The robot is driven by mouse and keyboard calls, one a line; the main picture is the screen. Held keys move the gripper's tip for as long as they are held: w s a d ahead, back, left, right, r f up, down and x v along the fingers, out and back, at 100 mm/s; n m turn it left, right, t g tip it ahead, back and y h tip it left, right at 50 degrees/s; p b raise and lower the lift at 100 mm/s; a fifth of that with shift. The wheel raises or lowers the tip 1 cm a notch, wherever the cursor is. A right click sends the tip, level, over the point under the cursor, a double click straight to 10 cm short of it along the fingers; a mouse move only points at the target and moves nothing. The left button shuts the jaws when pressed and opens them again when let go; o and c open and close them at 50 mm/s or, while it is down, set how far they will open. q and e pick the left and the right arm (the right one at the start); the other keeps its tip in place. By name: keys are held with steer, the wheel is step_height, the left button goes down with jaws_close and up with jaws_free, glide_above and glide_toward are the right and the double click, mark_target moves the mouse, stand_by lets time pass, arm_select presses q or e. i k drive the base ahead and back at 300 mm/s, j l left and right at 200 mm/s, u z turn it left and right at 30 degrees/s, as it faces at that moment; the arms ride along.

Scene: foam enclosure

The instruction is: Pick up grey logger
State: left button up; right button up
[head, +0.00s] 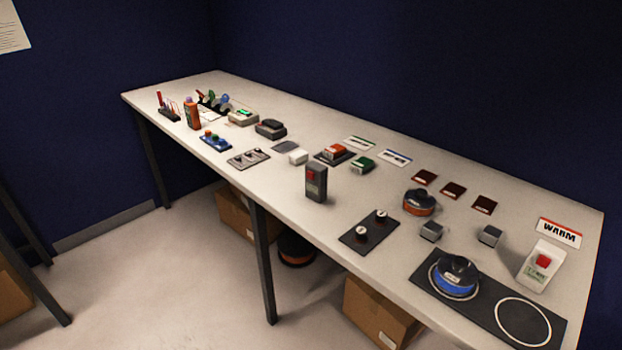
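A dark grey upright device with a red patch on its face, which looks like the grey logger (316,187), stands near the front edge of the long white table (300,222), around its middle. A similar device in a pale casing, a white logger (533,275), lies or leans at the right end of the table. Neither of my grippers is in the head view, so nothing is seen touching the grey logger.
Right of the grey logger are a black plate with two knobs (369,232), small grey cubes (431,232), an orange-and-black round thing (419,203) and a blue one (456,278) on a dark mat (487,308). A white block (298,157) is left. Boxes (378,312) sit underneath.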

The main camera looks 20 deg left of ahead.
mark_target(316, 189)
steer(key=i+j+z, duration=0.15)
steer(key=j, duration=0.25)
steer(key=i+j+z, duration=0.1)
steer(key=j, duration=0.35)
steer(key=i+j+z, duration=0.15)
steer(key=j, duration=0.3)
steer(key=j+z, duration=0.1)
steer(key=j, duration=0.35)
